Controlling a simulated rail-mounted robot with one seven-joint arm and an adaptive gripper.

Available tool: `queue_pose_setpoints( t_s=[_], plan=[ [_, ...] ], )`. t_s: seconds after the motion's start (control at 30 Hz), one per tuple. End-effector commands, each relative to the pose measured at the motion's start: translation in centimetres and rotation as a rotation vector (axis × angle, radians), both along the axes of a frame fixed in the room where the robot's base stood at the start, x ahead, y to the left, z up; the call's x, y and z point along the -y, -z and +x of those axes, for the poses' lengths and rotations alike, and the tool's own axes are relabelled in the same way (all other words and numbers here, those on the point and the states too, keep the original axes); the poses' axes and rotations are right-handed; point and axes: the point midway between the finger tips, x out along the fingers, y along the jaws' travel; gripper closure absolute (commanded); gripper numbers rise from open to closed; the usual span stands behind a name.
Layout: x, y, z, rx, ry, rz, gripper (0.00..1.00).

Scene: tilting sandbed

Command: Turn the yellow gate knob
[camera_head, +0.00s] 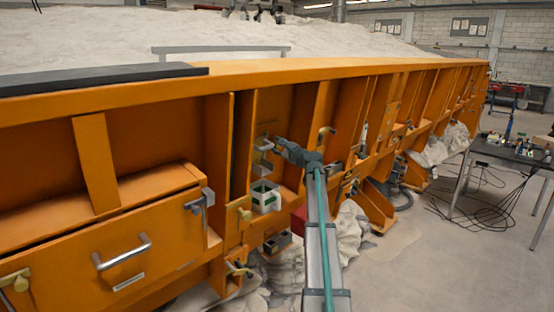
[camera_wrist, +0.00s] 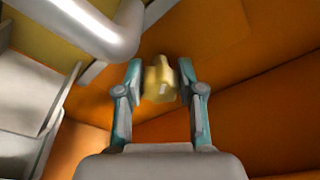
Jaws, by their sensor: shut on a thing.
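The yellow gate knob (camera_wrist: 159,84) sits between my gripper's two fingers in the wrist view, against the orange panel. My gripper (camera_wrist: 161,70) is shut on it, with a teal-edged finger at each side. In the head view my gripper (camera_head: 277,142) reaches into a recess of the orange sandbed wall (camera_head: 150,90). The knob it holds cannot be made out in that view, so its turn angle there is hidden.
A thick grey bar handle (camera_wrist: 95,25) runs close above the knob in the wrist view. A white-and-green box (camera_head: 265,197) stands below my gripper.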

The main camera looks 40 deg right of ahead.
Motion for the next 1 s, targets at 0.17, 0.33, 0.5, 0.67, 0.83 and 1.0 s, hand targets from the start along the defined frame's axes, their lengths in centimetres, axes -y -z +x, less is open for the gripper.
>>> queue_pose_setpoints(
  t_s=[0.17,0.33,0.5,0.67,0.83,1.0],
  plan=[
    [-0.05,1.06,0.05,0.025,0.028,-0.165,0.97],
    [-0.04,1.11,0.08,0.046,0.057,-0.320,0.97],
    [-0.02,1.20,0.09,0.068,0.084,-0.474,0.97],
    [-0.01,1.25,0.11,0.088,0.110,-0.618,0.97],
    [0.02,1.28,0.14,0.110,0.137,-0.770,0.97],
    [0.05,1.30,0.16,0.131,0.164,-0.923,0.97]
  ],
)
